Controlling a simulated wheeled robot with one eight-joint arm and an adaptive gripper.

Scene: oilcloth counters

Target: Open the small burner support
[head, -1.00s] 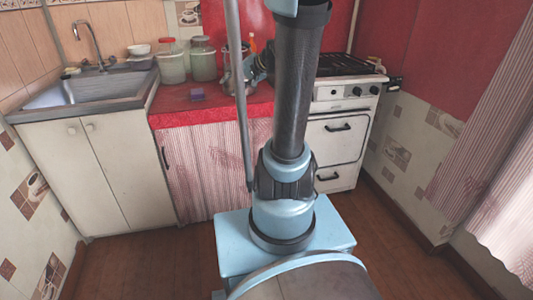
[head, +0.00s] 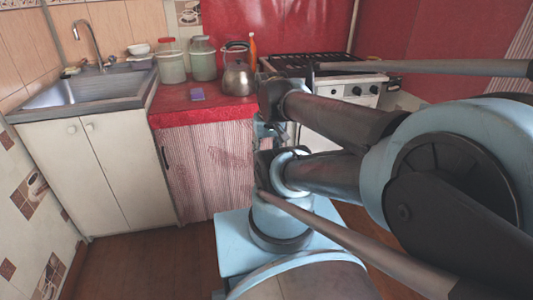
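The stove (head: 340,84) stands at the back right of the counter, with a white front panel and dark knobs. Dark burner supports (head: 312,61) lie across its top; I cannot tell the small one from the others. My folded arm hides much of the stove's front. What looks like the end of my arm, with my gripper (head: 268,128), is in front of the counter's right end and short of the stove. It is small and partly hidden, so its fingers cannot be made out. I see nothing clearly held.
A metal kettle (head: 237,76) stands on the red counter (head: 212,112), left of the stove. Two lidded jars (head: 172,62) and a purple sponge (head: 197,94) are further left. A sink (head: 85,92) fills the left corner. Brown floor (head: 140,262) is clear at lower left.

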